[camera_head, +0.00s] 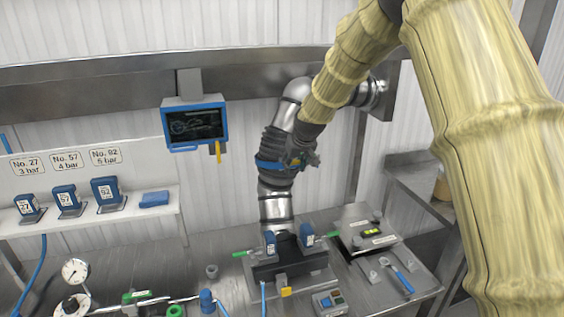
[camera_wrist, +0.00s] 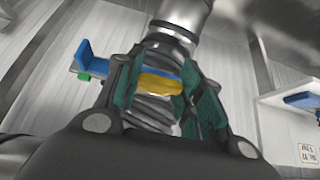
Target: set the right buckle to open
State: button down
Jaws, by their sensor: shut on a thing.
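My gripper (camera_head: 297,160) is at the right side of this band. In the wrist view my gripper (camera_wrist: 160,84) has its teal-padded fingers on either side of a yellow lever (camera_wrist: 160,84), which I take to be the right buckle. The fingers appear shut on it. The blue band (camera_wrist: 155,70) passes right above the lever. The buckle's exact angle is hard to tell.
A screen (camera_head: 196,122) hangs at the left of the pipe. A shelf (camera_head: 150,211) holds several blue numbered blocks. The steel bench (camera_head: 190,262) below carries a dark fixture with green handles, a lidded box (camera_head: 365,230), a gauge (camera_head: 75,270) and a control box (camera_head: 329,302).

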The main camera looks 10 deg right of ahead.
dwell(0.3)
jog(key=c, duration=0.9)
grip_release()
jog(key=shift+d, duration=0.1)
jog(key=shift+r, duration=0.15)
jog(key=v, duration=1.1)
jog(key=shift+s+r, duration=0.15)
jog(key=shift+r, duration=0.15)
